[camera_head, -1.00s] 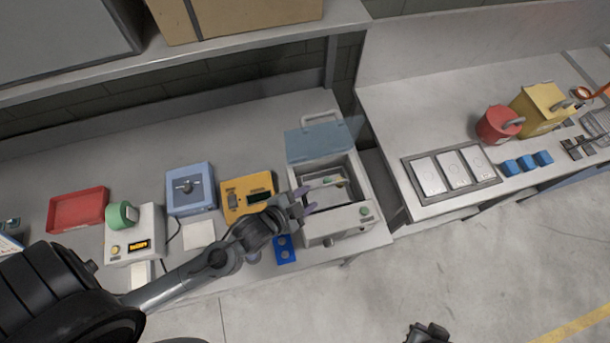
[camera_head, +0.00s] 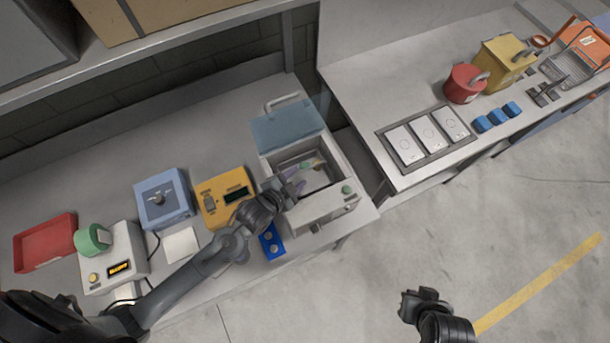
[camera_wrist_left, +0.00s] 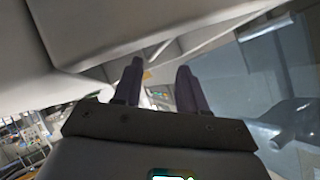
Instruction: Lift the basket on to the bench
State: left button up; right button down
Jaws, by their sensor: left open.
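A grey bath unit (camera_head: 325,208) with its blue-grey lid (camera_head: 287,124) raised stands on the left bench. Inside its well is what looks like the basket (camera_head: 318,181), a grey tray shape with a small green-tipped handle; my gripper partly hides it. My left gripper (camera_head: 298,186) is over the front left part of the well, beside the handle. In the left wrist view its two dark fingers (camera_wrist_left: 159,88) are apart with nothing visible between them. I cannot tell if it touches the basket. My right gripper (camera_head: 418,296) hangs over the floor at lower right; its jaws are unclear.
Left of the bath stand a yellow meter (camera_head: 222,197), a blue box (camera_head: 163,199), a device with a green roll (camera_head: 93,240) and a red tray (camera_head: 45,242). A blue block (camera_head: 271,243) lies by the bench front. The right bench (camera_head: 370,90) holds red and yellow containers.

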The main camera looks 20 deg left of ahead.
aim_at(304, 171)
pick_arm(q)
jog(key=shift+f+x, duration=0.25)
jog(key=shift+x, duration=1.95)
jog(key=shift+s, duration=0.15)
grip_shut()
